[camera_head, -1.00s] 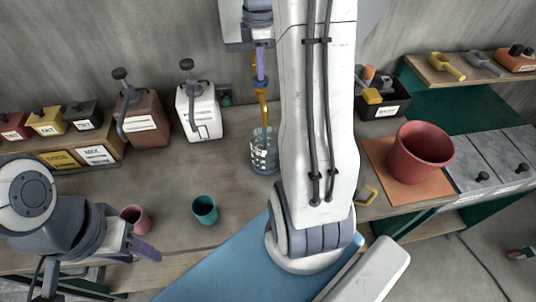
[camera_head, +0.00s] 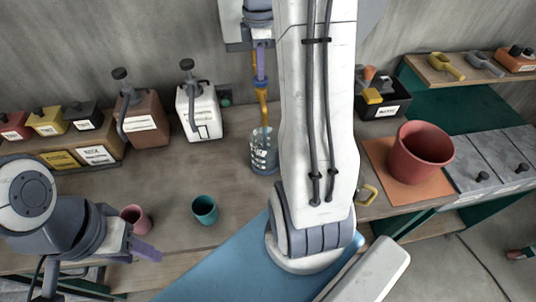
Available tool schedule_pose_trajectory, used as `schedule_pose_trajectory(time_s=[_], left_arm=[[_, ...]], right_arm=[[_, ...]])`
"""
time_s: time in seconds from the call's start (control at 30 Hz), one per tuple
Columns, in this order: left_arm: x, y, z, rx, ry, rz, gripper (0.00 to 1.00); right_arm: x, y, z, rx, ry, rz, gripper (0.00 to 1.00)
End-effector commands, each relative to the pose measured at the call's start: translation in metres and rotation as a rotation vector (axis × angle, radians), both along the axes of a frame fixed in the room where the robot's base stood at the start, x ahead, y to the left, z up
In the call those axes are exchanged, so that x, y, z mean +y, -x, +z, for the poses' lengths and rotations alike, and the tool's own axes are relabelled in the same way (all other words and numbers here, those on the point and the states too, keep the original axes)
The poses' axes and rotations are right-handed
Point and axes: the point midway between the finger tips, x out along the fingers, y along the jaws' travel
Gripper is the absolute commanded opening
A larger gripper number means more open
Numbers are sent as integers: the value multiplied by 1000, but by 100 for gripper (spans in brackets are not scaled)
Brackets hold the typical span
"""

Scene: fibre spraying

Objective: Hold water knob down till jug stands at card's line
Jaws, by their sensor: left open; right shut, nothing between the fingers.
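A clear jug (camera_head: 264,158) with pale markings stands on the table under a brass-coloured spout (camera_head: 263,97). Its water level is too small to read. My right gripper (camera_head: 261,78) points down at the top of the spout, its purple fingers shut with nothing between them. The knob is hidden or too small to make out, so contact cannot be told. My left gripper (camera_head: 147,252) is open and empty at the table's front left, away from the jug. A yellow card (camera_head: 60,160) and a white card (camera_head: 97,154) stand at the left; I cannot tell which card has the line.
White (camera_head: 203,118) and brown (camera_head: 147,125) pump containers stand left of the jug. Pink (camera_head: 135,218) and teal (camera_head: 204,209) cups stand in front. A red pot (camera_head: 420,153) sits on an orange mat (camera_head: 377,155) at right. My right arm hides the table's middle.

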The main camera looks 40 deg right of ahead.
Motion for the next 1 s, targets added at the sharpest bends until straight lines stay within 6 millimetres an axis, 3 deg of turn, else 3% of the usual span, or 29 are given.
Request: schedule_pose_trajectory(time_s=[0.37,0.83,1.0], left_arm=[[0,0,2,0,0,0,50],[0,0,50,0,0,0,50],[0,0,53,0,0,0,50]], right_arm=[[0,0,1,2,-1,0,0],[0,0,53,1,-1,0,0],[0,0,57,1,-1,0,0]])
